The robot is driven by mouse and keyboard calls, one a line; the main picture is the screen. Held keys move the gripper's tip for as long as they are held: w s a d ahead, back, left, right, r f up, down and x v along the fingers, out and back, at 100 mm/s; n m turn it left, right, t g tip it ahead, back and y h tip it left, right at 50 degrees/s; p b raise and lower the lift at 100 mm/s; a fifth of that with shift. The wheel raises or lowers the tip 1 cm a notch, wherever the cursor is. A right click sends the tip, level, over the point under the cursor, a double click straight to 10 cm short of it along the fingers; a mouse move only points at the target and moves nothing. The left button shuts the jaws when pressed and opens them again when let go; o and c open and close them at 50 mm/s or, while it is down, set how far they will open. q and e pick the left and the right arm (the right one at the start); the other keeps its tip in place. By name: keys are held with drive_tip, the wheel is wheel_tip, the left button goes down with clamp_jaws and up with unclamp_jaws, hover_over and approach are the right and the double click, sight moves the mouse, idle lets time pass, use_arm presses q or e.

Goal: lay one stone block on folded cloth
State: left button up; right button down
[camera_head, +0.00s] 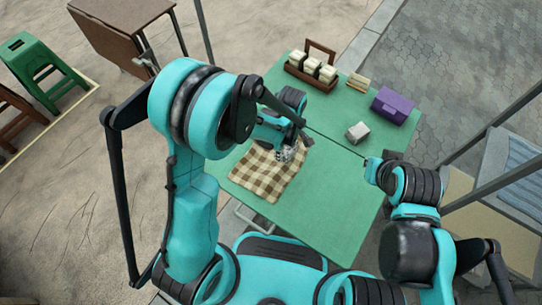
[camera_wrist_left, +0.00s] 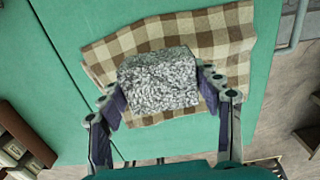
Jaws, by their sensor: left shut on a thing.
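The folded cloth (camera_head: 262,180), brown and cream checked, lies on the green table near its left edge. A speckled grey stone block (camera_wrist_left: 160,78) is between the fingers of my left gripper (camera_wrist_left: 163,88), which is shut on it. The block is over the cloth (camera_wrist_left: 225,35); whether it touches the cloth I cannot tell. In the head view my left arm partly hides the block (camera_head: 286,155). A second, plain light grey block (camera_head: 357,132) stands on the table to the right. My right gripper (camera_head: 382,161) is near the table's right side; its fingers are unclear.
A brown wooden carrier (camera_head: 311,72) with several pale items stands at the far end of the green table (camera_head: 318,200). A purple box (camera_head: 393,105) and a small wooden item (camera_head: 359,81) are at the right. The table's near part is clear.

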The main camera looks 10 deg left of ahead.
use_arm(q)
drive_tip(key=b, duration=0.1)
hover_over(273, 159)
wheel_tip(273, 159, down, 3)
wheel_tip(273, 159, down, 4)
drive_tip(key=b, duration=0.2)
drive_tip(key=shift+f+b, duration=0.1)
drive_tip(key=shift+b, duration=0.2)
drive_tip(key=shift+f+b, duration=0.45)
drive_tip(key=shift+b, duration=0.1)
drive_tip(key=shift+c, duration=0.7)
drive_tip(key=o, duration=1.3)
drive_tip(key=shift+s, duration=0.1)
drive_tip(key=o, duration=0.4)
